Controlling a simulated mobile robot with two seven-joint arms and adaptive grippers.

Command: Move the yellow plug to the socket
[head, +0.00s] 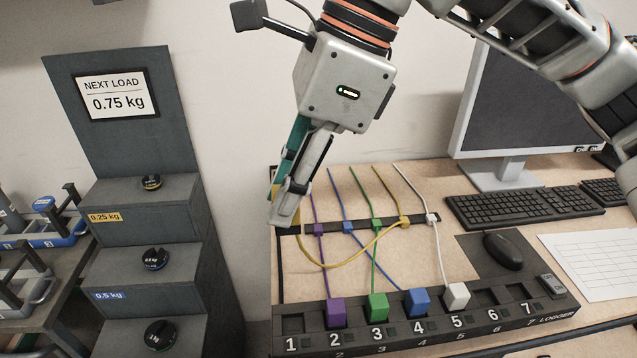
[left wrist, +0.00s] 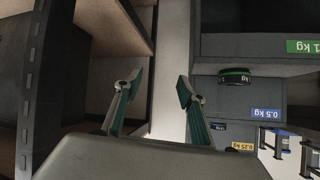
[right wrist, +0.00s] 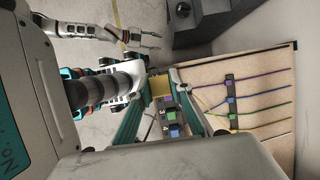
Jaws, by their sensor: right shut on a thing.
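My right gripper (head: 284,212) is shut on the yellow plug, which shows as a yellow block between the fingers in the right wrist view (right wrist: 161,88). It holds the plug in the air above the left end of the logger strip; the fingers mostly hide the plug in the head view. The yellow cable (head: 325,266) sags from the gripper to a clip on the rail. The logger strip (head: 400,340) has numbered sockets. Socket 1 (head: 293,322) is empty. Sockets 6 and 7 also look empty. My left gripper (left wrist: 155,88) is open and empty, away from the bench.
Purple (head: 336,310), green (head: 377,306), blue (head: 417,301) and white (head: 457,296) plugs fill sockets 2 to 5. Their cables run to the rail behind. A mouse (head: 503,251), keyboard (head: 525,204) and monitor stand right. A stepped weight stand (head: 150,220) is at left.

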